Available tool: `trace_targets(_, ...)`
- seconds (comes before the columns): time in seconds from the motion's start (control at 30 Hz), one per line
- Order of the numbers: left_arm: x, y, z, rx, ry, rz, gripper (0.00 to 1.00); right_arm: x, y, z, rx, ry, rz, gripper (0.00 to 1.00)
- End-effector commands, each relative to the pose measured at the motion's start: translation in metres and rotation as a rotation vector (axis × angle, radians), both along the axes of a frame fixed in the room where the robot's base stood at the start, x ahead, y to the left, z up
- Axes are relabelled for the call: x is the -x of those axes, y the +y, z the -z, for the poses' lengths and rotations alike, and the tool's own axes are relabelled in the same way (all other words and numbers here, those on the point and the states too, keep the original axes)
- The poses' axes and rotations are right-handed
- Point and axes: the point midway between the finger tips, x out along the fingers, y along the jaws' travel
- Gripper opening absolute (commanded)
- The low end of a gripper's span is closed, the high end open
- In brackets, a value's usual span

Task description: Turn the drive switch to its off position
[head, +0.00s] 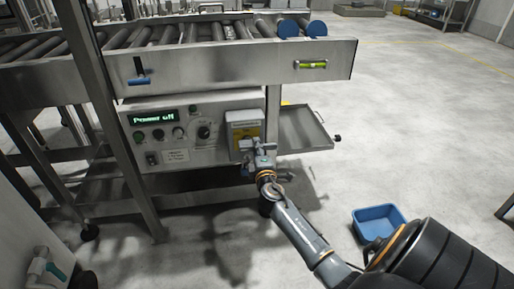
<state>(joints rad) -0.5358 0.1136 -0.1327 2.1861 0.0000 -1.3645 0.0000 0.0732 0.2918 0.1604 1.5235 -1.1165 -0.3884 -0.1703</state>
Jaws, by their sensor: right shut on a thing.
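The drive switch is on a grey box with a yellow plate (244,129) at the right end of the control panel (170,130), under the roller conveyor. My right gripper (256,149) is at the lower front of this box, shut on the switch's handle. The fingers hide most of the handle, so its exact angle cannot be told. A green-lit display (155,117) on the panel seems to read "Power off". My left gripper is out of view.
A black dial (204,131) and several buttons sit left of the switch box. A metal tray (305,128) sticks out to its right. A blue bin (378,220) stands on the floor at the lower right. Open floor lies to the right.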

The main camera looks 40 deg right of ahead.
Motion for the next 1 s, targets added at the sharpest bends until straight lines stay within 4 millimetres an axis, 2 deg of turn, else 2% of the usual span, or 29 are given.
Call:
trace_targets(0.6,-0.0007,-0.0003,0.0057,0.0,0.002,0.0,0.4,0.0001,0.0,-0.0006,0.035,0.021,0.0,0.0)
trace_targets(0.63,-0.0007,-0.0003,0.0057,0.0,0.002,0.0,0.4,0.0001,0.0,-0.0006,0.035,0.021,0.0,0.28)
trace_targets(0.7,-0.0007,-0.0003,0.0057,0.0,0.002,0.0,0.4,0.0001,0.0,-0.0006,0.034,0.021,0.0,0.42)
trace_targets(0.73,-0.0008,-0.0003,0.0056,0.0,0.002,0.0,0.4,0.0001,0.0,-0.0006,0.034,0.021,0.0,0.45)
trace_targets(1.0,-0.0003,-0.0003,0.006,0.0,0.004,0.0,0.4,0.0003,0.0002,-0.0007,0.032,0.02,0.0,0.45)
